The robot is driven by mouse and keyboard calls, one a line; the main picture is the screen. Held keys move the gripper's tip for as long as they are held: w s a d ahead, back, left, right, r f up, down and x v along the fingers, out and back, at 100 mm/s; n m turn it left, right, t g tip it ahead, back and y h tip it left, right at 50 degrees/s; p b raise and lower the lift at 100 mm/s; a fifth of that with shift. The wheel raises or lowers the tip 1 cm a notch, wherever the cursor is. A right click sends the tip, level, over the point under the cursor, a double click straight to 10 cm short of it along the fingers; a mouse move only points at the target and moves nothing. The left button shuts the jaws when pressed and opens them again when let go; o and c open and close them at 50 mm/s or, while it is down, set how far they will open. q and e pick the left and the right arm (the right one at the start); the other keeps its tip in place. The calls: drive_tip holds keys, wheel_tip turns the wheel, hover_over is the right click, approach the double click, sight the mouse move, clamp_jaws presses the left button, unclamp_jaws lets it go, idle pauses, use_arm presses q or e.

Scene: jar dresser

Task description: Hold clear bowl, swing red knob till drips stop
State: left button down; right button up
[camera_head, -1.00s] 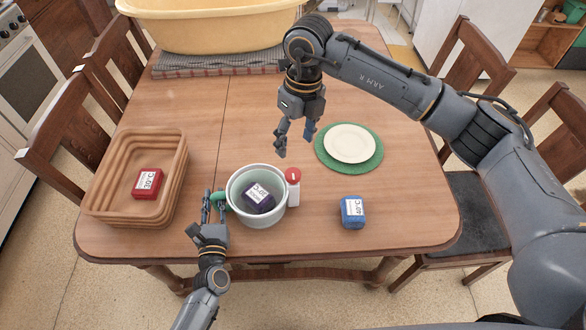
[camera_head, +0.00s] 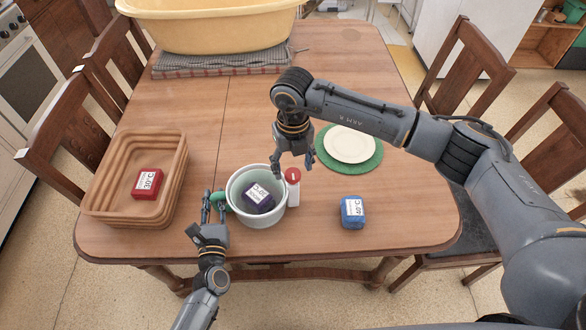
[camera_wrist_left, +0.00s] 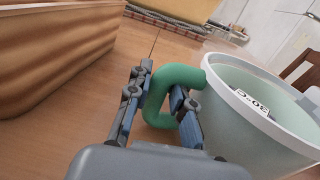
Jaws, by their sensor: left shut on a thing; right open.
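A clear bowl with a white rim (camera_head: 236,213) stands on the table and holds a dark purple labelled block (camera_head: 259,197). Its green handle (camera_wrist_left: 172,82) is on its left side. My left gripper (camera_head: 213,196) is shut on that handle. A red knob (camera_head: 292,175) tops a small white post against the bowl's right side. My right gripper (camera_head: 293,172) is open, its fingers pointing down just above and around the knob's height. Whether a finger touches the knob, I cannot tell. No drips can be made out.
A ribbed brown tray (camera_head: 177,185) with a red block (camera_head: 147,183) lies on the left. A blue block (camera_head: 353,212) sits to the right. A cream plate (camera_head: 350,144) on a green mat and a yellow tub (camera_head: 205,27) are farther back.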

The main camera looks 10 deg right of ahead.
drive_tip(key=shift+f, duration=1)
drive_tip(key=c, duration=1.2)
